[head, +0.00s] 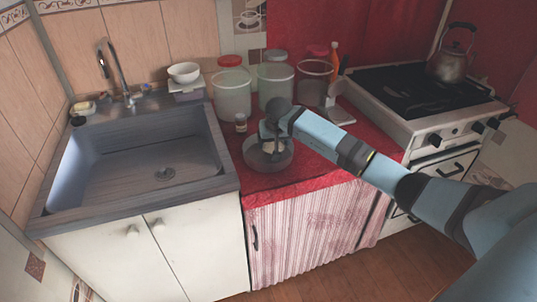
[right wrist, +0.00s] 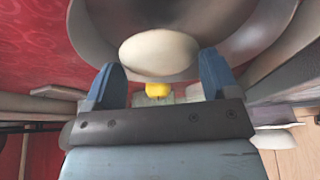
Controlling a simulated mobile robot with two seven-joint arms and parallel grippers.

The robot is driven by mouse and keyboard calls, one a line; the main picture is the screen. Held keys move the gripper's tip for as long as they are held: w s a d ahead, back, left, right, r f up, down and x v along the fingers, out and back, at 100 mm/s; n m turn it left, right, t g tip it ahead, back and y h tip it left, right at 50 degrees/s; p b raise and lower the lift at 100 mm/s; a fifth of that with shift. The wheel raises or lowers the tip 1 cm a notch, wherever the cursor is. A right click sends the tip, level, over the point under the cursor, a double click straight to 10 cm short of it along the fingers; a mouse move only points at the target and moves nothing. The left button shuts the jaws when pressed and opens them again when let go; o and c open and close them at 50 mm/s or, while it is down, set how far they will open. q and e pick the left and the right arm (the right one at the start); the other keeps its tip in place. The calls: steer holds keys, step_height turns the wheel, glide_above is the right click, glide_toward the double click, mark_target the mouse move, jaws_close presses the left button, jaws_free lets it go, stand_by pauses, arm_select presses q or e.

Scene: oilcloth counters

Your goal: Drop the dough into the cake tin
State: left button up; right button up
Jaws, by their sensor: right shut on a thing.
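The pale, rounded dough (head: 271,147) sits between the fingers of my right gripper (head: 270,135). In the right wrist view the dough (right wrist: 158,52) shows as a smooth oval at the fingertips of my right gripper (right wrist: 163,82), which is shut on it. The round grey cake tin (head: 254,158) stands on the red counter, with the gripper and dough over it. The tin (right wrist: 245,22) fills the top of the wrist view behind the dough. I cannot tell whether the dough touches the tin's bottom. My left gripper is not in view.
Large jars (head: 232,95) stand behind the tin, and a small jar (head: 240,123) is just behind its left rim. The sink (head: 140,160) is to the left, the stove (head: 420,100) with a kettle (head: 450,65) to the right. Red cloth (head: 330,165) is clear right of the tin.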

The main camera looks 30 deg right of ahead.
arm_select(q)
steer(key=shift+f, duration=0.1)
arm_select(e)
steer(key=o, duration=1)
steer(key=shift+c, duration=0.2)
arm_select(q)
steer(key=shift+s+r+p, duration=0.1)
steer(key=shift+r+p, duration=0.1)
steer(key=shift+p, duration=0.45)
arm_select(e)
steer(key=v, duration=1.4)
steer(key=shift+f, duration=0.1)
